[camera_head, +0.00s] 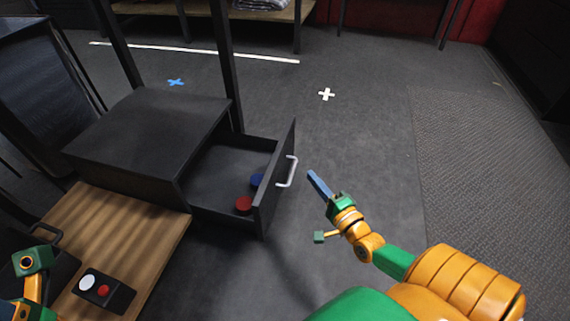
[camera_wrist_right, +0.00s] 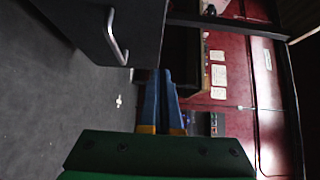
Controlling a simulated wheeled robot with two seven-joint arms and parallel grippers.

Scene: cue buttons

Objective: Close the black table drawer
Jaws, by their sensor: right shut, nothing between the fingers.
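The black drawer (camera_head: 226,181) stands pulled out of its black cabinet (camera_head: 150,128). Its front panel with a silver handle (camera_head: 287,172) faces right. A red button (camera_head: 243,204) and a blue button (camera_head: 256,180) show inside it. My right gripper (camera_head: 318,184) is shut and empty, a little to the right of the handle and apart from it. In the right wrist view the handle (camera_wrist_right: 117,37) is at the upper left, and the blue fingers (camera_wrist_right: 160,90) are together below the drawer front's edge. My left gripper's fingers are not in view; only part of that arm shows at the lower left.
A wooden tabletop (camera_head: 150,232) with a black box holding a white and a red button (camera_head: 103,291) lies at the lower left. Black posts (camera_head: 226,70) rise behind the drawer. The grey floor to the right of the handle is clear.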

